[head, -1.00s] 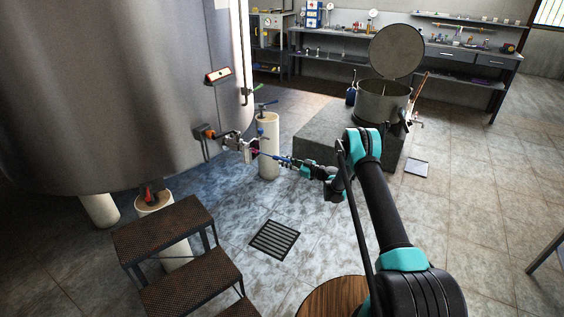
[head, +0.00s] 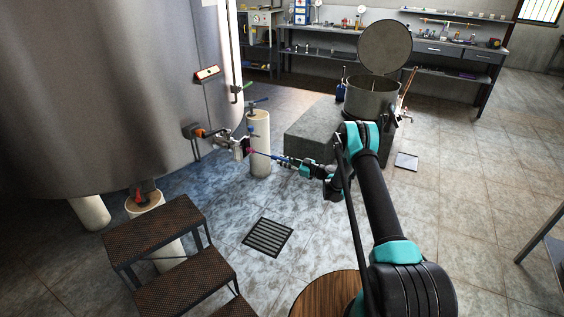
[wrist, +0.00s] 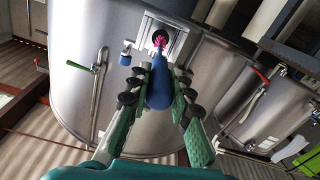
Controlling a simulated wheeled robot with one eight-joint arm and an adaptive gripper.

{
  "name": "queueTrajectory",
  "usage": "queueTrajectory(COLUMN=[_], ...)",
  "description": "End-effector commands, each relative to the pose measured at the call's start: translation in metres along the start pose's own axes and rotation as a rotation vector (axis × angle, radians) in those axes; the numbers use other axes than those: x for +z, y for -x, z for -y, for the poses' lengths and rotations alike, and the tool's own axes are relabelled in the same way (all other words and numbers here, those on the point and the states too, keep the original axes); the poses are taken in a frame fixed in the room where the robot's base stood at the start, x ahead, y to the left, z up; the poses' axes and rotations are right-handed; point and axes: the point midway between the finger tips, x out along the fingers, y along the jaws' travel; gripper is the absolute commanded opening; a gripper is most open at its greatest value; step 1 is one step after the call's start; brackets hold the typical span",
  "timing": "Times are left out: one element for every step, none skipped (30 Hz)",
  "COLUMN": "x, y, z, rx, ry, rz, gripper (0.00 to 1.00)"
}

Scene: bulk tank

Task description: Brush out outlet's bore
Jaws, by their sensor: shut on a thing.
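The brush (head: 270,156) has a blue handle and pink bristles. My gripper (head: 291,162) is shut on its handle, with a finger on each side of it in the wrist view (wrist: 158,88). The brush points left, toward the tank's outlet (head: 238,147), a metal fitting low on the tank's side. In the wrist view the outlet (wrist: 174,44) has a squarish metal surround and a dark round bore. The pink bristles line up with the bore and cover part of it. I cannot tell whether the tip is inside the bore or just in front of it.
The large steel tank (head: 110,90) fills the left. A white post (head: 259,150) stands close behind the brush. Metal steps (head: 155,235) stand at the front left, near a floor drain (head: 268,237). A grey block (head: 312,135) with an open pot (head: 371,98) stands behind my arm.

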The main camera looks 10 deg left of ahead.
Motion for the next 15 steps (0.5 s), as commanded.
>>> queueTrajectory(x=[0.000,0.000,0.000,0.000,0.000,0.000,0.000,0.000,0.000,0.000,0.000,0.000,0.000,0.000,0.000], y=[0.004,0.006,0.009,0.011,0.013,0.016,0.018,0.021,0.024,0.026,0.028,0.031,0.033,0.035,0.038], z=[-0.001,-0.001,-0.001,-0.001,0.000,0.000,0.000,0.000,-0.001,-0.001,-0.001,-0.001,-0.001,-0.001,-0.001], rx=[0.001,0.001,0.001,0.001,0.001,0.001,0.001,0.001,0.001,0.001,0.001,0.001,0.001,0.001,0.001], ry=[0.000,0.000,0.000,0.000,0.000,0.000,0.000,0.000,0.000,0.000,0.000,0.000,0.000,0.000,0.000], rz=[0.000,0.000,0.000,0.000,0.000,0.000,0.000,0.000,0.000,0.000,0.000,0.000,0.000,0.000,0.000], gripper=[0.00,0.00,0.00,0.00,0.00,0.00,0.00,0.00,0.00,0.00,0.00,0.00,0.00,0.00,0.00])
